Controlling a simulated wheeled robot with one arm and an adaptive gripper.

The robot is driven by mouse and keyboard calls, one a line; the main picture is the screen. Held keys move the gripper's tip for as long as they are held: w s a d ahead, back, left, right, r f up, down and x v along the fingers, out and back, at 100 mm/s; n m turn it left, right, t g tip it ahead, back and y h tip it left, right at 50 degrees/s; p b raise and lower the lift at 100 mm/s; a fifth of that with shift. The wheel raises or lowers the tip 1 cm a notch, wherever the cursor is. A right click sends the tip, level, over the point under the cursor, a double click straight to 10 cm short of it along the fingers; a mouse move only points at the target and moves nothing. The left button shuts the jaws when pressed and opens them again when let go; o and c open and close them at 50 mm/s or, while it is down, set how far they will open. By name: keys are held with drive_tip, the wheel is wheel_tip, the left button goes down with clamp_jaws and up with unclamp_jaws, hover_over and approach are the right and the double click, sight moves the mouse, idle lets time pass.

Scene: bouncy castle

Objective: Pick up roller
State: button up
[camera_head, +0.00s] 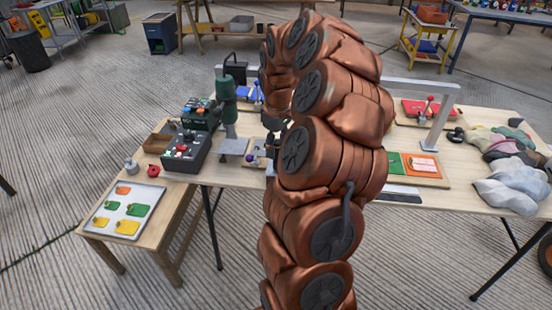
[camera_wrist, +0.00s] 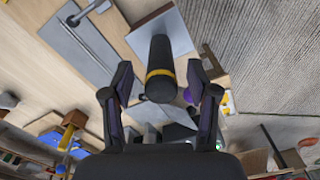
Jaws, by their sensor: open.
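In the wrist view a dark cylinder with a yellow band, which looks like the roller (camera_wrist: 158,52), sits in the middle of the picture. My gripper (camera_wrist: 159,78) is open, with one black finger on each side of the cylinder's banded end. Gaps show between the fingers and the cylinder, so they look apart from it. In the head view my copper-coloured arm covers most of the gripper, and I cannot make out the roller there.
The wooden table (camera_head: 470,200) holds a green press-like machine (camera_head: 229,105), a dark control box (camera_head: 187,150), a grey frame (camera_head: 440,118), a red-green board (camera_head: 417,168) and grey bags (camera_head: 510,188). A lower bench (camera_head: 165,222) bears a white tray (camera_head: 125,209).

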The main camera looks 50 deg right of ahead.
sight(277, 158)
drive_tip(key=shift+a+f+p, duration=0.1)
drive_tip(key=shift+f+p, duration=0.4)
drive_tip(key=shift+f, duration=1.9)
drive_tip(key=shift+c, duration=0.2)
clamp_jaws()
